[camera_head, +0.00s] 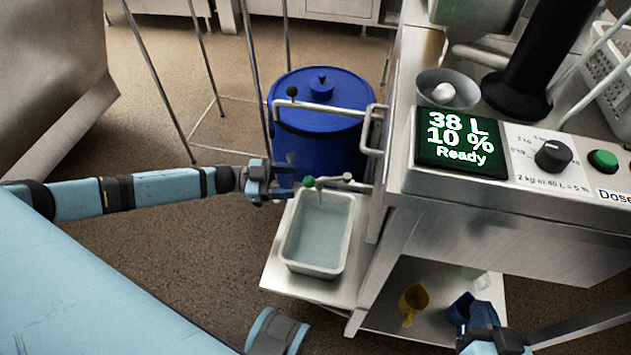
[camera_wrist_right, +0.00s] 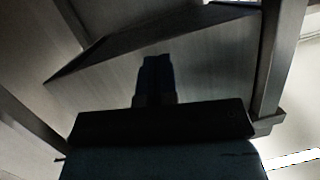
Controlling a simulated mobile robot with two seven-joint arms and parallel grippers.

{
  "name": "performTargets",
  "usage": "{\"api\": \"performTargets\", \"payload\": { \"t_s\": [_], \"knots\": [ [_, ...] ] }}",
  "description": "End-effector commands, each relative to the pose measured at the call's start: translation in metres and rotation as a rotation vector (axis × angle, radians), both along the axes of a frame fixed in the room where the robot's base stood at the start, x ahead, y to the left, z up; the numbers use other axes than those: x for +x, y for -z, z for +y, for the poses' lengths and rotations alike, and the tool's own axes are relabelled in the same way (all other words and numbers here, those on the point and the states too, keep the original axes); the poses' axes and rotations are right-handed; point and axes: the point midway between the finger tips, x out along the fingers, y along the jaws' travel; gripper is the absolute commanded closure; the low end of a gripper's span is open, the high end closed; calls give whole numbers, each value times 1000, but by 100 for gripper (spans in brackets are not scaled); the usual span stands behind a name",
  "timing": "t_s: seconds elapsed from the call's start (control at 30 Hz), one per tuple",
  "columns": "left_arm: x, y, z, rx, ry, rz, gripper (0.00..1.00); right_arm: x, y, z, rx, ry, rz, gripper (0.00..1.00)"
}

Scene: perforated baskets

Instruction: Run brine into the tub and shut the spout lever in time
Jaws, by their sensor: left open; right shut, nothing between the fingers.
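The tub (camera_head: 289,257), a light rectangular container, stands on a low metal shelf and holds pale, clear liquid. Above its far edge is the metal spout (camera_head: 335,180) with a green-tipped lever (camera_head: 309,181). I cannot tell whether liquid is running. My left gripper (camera_head: 288,184) is open, just left of the green lever tip; whether it touches it is unclear. My right gripper (camera_head: 470,308) is shut and empty, low by the machine's lower shelf. In the right wrist view its dark fingers (camera_wrist_right: 156,70) are together below a metal surface.
A display (camera_head: 460,143) reads 38 L, 10 %, Ready. A dial (camera_head: 553,155) and green button (camera_head: 603,160) sit beside it. A blue lidded barrel (camera_head: 318,145) stands behind the tub. A yellow scoop (camera_head: 413,300) lies on the lower shelf. Floor to the left is mostly clear.

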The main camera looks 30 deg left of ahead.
Motion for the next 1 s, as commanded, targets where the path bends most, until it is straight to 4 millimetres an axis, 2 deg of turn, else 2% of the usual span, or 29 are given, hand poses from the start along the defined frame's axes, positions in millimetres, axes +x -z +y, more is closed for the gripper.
{"api": "performTargets", "payload": {
  "t_s": [0.1, 0.33, 0.5, 0.77, 0.8, 1.0],
  "knots": [
    [12, 1, -24, -2, 1, -2, 42, 3, -5, 3, 17, -4, -31, 100],
    [27, 1, -55, 0, -1, 0, 42, 6, -16, 8, 46, -12, -76, 100],
    [32, 0, -65, 0, -2, 0, 42, 6, -19, 10, 58, -15, -91, 100],
    [32, 0, -66, 0, -2, 1, 42, 6, -21, 11, 60, -17, -95, 100],
    [32, 0, -66, 0, -2, 1, 44, 6, -21, 11, 60, -17, -95, 100],
    [32, 0, -66, 0, -2, 1, 90, 6, -21, 10, 58, -16, -95, 100]
  ]
}}
